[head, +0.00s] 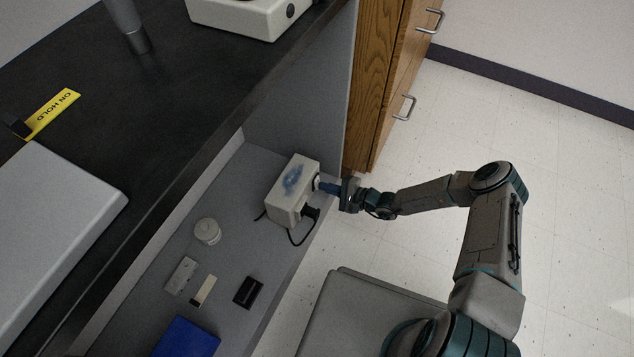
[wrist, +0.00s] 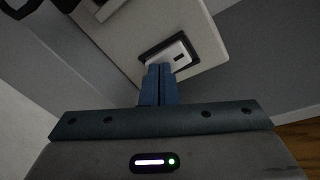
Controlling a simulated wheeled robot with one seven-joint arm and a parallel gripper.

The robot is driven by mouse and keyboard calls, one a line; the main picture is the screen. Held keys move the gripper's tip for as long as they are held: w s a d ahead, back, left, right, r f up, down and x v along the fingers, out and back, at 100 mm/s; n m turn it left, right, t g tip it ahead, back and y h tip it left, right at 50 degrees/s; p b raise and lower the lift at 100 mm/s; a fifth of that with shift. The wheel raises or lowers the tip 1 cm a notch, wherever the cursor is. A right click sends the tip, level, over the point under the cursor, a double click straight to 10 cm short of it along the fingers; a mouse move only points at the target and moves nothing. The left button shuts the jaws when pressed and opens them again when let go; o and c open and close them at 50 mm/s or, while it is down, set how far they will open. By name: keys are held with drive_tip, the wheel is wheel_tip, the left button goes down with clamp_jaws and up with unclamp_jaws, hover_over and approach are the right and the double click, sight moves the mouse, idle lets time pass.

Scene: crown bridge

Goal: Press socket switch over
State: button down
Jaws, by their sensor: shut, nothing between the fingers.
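The socket box (head: 291,190) is a pale block with a blue smudge on top, standing on the grey shelf under the dark counter. In the wrist view its pale face (wrist: 120,35) carries a rocker switch (wrist: 172,56) in a dark frame. My gripper (head: 318,185) is at the box's right-hand face, with its blue fingers together and empty. In the wrist view the fingertips (wrist: 160,68) overlap the lower left part of the switch. I cannot tell whether they touch it. In the head view the switch is mostly hidden by the fingers.
A black plug (head: 310,212) with a cord sits at the box's near end. On the shelf lie a round white item (head: 207,231), small flat pieces (head: 181,275), a black block (head: 248,292) and a blue item (head: 187,338). A wooden cabinet (head: 385,80) stands behind.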

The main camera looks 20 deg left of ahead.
idle(0.3)
drive_tip(key=p+v, duration=0.2)
drive_tip(key=v, duration=0.5)
idle(0.4)
idle(0.4)
drive_tip(key=s+d+r+n+g+h+p, duration=0.1)
drive_tip(key=d+r+n+h+p, duration=0.4)
drive_tip(key=r, duration=1)
drive_tip(key=s+d+r+g+h+p, duration=0.15)
drive_tip(key=d+r+p, duration=0.45)
drive_tip(key=r, duration=1)
drive_tip(key=d+r+n+g+h+p, duration=0.25)
drive_tip(key=r+p, duration=0.55)
drive_tip(key=r, duration=0.7)
drive_tip(key=s+d+r+t+h+p, duration=0.2)
drive_tip(key=s+d+r+p, duration=0.2)
drive_tip(key=r, duration=0.8)
drive_tip(key=s+d+r+t+h+p, duration=0.2)
drive_tip(key=s+d+r+p, duration=0.3)
drive_tip(key=r, duration=0.7)
drive_tip(key=s+d+r+t+h+p, duration=0.2)
drive_tip(key=s+d+r+p, duration=0.2)
drive_tip(key=s+r+p, duration=0.3)
wheel_tip(320, 180, up, 5)
drive_tip(key=shift+s+d+r+m+t+h, duration=0.1)
drive_tip(key=shift+s+d+m+t+h, duration=0.15)
drive_tip(key=shift+m+h, duration=0.2)
